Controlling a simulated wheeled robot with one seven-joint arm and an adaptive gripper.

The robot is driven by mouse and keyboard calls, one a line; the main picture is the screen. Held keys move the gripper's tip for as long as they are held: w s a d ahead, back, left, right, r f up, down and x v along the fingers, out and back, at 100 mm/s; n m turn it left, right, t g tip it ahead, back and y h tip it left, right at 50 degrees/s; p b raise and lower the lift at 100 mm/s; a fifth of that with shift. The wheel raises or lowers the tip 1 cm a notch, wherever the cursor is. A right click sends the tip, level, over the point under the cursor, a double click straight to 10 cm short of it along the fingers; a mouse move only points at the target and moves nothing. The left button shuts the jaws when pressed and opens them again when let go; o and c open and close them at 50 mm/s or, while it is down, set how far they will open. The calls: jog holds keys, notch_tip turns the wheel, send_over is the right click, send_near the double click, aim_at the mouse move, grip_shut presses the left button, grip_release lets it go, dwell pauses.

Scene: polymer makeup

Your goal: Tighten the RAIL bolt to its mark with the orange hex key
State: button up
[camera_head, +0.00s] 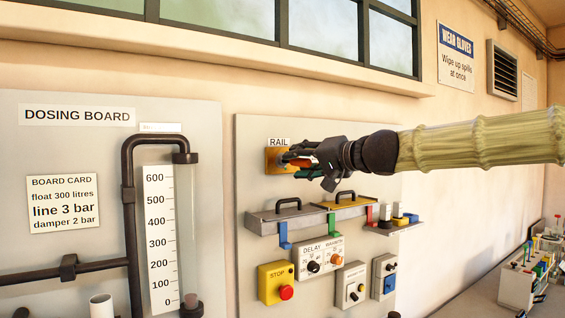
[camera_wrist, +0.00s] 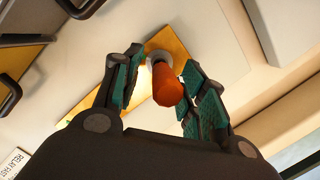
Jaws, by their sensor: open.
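The orange hex key (camera_wrist: 167,88) shows in the wrist view as an orange handle pointing toward the camera. Its far end meets a grey round part, apparently the RAIL bolt (camera_wrist: 158,57), on a yellow-brass plate (camera_wrist: 172,40). My gripper (camera_wrist: 162,78) is open around the handle; the right finger is close to it, and a gap shows at the left finger. In the head view my gripper (camera_head: 302,162) is in front of the brass plate (camera_head: 273,161) under the RAIL label (camera_head: 279,142) and hides most of the key. I cannot make out the bolt's mark.
Just below is a shelf (camera_head: 262,224) with black-handled covers and coloured brackets. Under it are a yellow STOP box (camera_head: 275,283) and a DELAY panel (camera_head: 318,258). The dosing board (camera_head: 75,150) with its pipe is at left. A cluttered bench (camera_head: 480,290) is at lower right.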

jog(key=v, duration=1)
jog(key=shift+d, duration=0.1)
dwell(1.2)
